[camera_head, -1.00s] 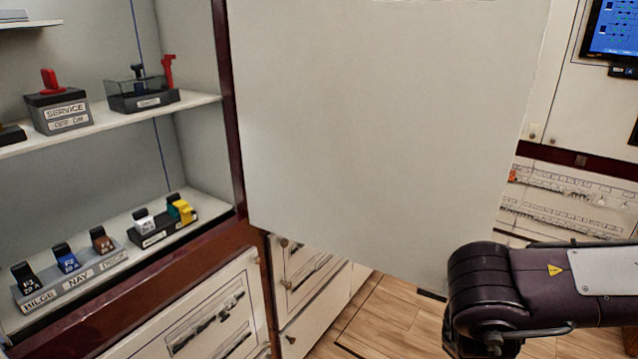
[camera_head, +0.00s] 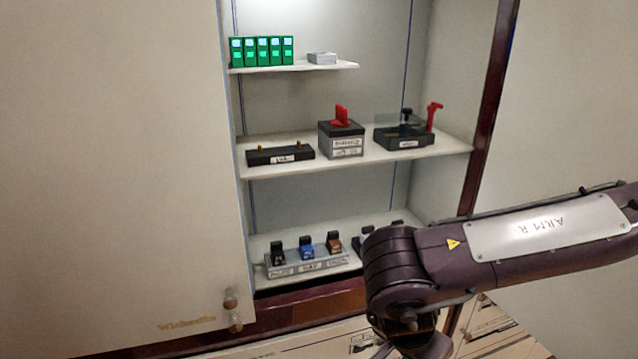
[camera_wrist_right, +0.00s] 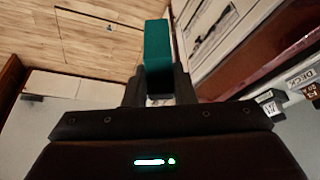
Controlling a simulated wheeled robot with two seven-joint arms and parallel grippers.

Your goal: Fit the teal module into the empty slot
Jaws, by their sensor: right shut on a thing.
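The teal module (camera_wrist_right: 157,45) is upright between the fingers of my right gripper (camera_wrist_right: 158,88) in the right wrist view. The gripper is shut on it, and it is held over the floor beside the cabinet front. On the bottom shelf stands a grey base (camera_head: 308,264) with black, blue and brown modules. Part of a dark base (camera_head: 368,241) shows beside it, mostly behind my arm. I cannot make out an empty slot. My left gripper is not in view.
The middle shelf (camera_head: 420,153) holds a black strip (camera_head: 280,156), a grey box with a red handle (camera_head: 341,140) and a dark switch unit (camera_head: 403,137). Several green modules (camera_head: 262,51) stand on the top shelf. A large pale door (camera_head: 110,170) fills the left.

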